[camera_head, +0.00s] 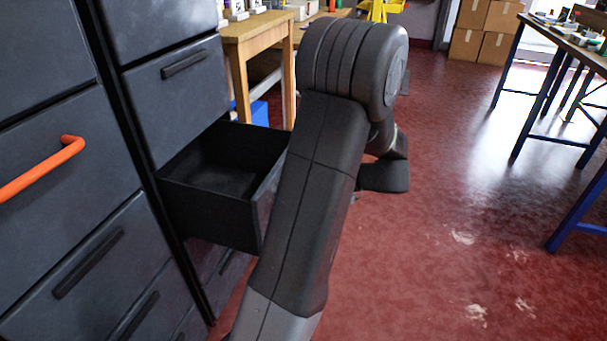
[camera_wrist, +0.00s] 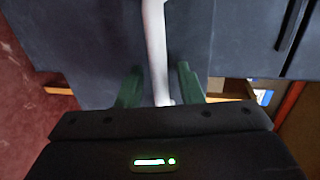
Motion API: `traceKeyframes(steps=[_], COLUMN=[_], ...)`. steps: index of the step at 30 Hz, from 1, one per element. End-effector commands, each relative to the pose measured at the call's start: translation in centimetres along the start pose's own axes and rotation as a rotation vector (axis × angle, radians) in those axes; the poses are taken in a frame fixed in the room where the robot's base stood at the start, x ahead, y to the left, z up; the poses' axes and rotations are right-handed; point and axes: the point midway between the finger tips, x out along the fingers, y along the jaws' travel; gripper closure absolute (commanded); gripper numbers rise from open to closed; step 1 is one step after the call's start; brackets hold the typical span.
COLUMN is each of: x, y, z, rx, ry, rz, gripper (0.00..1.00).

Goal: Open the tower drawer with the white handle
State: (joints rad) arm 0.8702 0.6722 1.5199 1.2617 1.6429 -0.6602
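In the head view, a dark drawer (camera_head: 212,205) of the dark tower is pulled out. Its open interior looks empty, and its front is partly hidden by my arm. In the wrist view, a white bar handle (camera_wrist: 157,50) runs across a dark drawer front (camera_wrist: 100,45). My gripper (camera_wrist: 160,85) has its two green fingers on either side of this handle. Slim gaps show between the fingers and the bar, so the gripper looks open around it. In the head view the fingers and the white handle are hidden behind my arm.
A neighbouring dark cabinet with an orange handle (camera_head: 42,170) stands at the left. A closed drawer (camera_head: 180,95) is above the open one. A wooden table (camera_head: 258,27) is behind. A blue-legged workbench (camera_head: 575,45) is at right. The red floor between is clear.

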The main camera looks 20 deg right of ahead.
Motion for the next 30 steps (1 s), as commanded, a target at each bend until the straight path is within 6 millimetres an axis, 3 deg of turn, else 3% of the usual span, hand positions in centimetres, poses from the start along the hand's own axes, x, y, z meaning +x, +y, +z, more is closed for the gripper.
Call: traceKeyframes(steps=[5,12,18,23,30], x=[-3.0,-8.6,-12.0,-13.2,-13.4], y=[-0.2,-0.2,-0.1,0.0,0.0], z=[-0.1,-0.1,-0.1,0.0,0.0], rx=[0.002,0.002,0.001,0.001,0.0], ry=[0.006,0.006,0.005,0.003,0.002], rz=[-0.001,0.0,0.0,0.0,0.0], gripper=[0.67,0.67,0.67,0.67,0.67])
